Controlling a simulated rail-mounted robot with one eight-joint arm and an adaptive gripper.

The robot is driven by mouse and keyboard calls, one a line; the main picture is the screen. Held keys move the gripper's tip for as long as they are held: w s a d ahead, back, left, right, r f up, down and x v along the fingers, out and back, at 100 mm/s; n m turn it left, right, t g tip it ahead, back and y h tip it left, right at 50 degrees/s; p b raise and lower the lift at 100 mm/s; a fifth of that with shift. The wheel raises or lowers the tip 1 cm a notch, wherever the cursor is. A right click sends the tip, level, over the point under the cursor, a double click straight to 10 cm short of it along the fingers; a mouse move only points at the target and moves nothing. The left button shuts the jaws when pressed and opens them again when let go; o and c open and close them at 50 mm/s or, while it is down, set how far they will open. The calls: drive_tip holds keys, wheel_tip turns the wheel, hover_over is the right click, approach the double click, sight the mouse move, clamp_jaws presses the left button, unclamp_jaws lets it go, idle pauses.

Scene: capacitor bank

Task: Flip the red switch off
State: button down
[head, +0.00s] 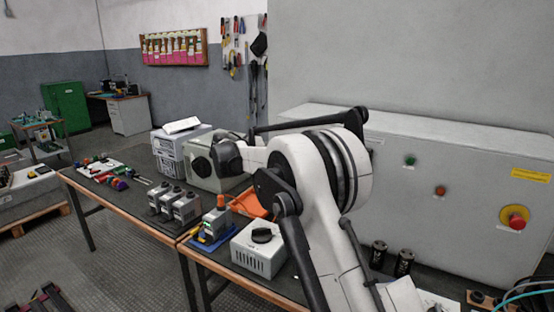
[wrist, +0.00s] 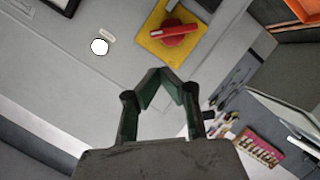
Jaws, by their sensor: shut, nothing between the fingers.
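The red switch (wrist: 173,33) is a bar-shaped red handle on a yellow plate (wrist: 150,45), set on a grey panel (wrist: 75,60) in the wrist view. My gripper (wrist: 165,73) is shut and empty, with its dark green fingertips together below the switch in that picture. The fingertips look apart from the handle, but the depth between them is hard to judge. In the head view my arm fills the middle, and I cannot make out the gripper or this switch there.
A large grey cabinet (head: 440,165) stands at right, with a red round button on yellow (head: 515,217). A workbench (head: 130,205) holds several boxes, a grey box with a black knob (head: 262,250) and an orange tray (head: 248,204).

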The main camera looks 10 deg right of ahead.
drive_tip(key=w+a+f+h, duration=0.1)
drive_tip(key=w+a+f, duration=0.2)
drive_tip(key=a, duration=0.2)
drive_tip(key=shift+w+a+t, duration=0.15)
drive_tip(key=shift+w+t, duration=0.1)
drive_tip(key=shift+t, duration=0.15)
drive_tip(key=w+d+f, duration=0.2)
drive_tip(key=d, duration=0.3)
drive_tip(key=w+d+f+p, duration=0.1)
drive_tip(key=w+d+f, duration=0.1)
drive_tip(key=d, duration=0.2)
drive_tip(key=shift+w+d+f, duration=0.25)
drive_tip(key=shift+w+d, duration=0.05)
drive_tip(key=shift+d, duration=0.05)
drive_tip(key=shift+d, duration=0.15)
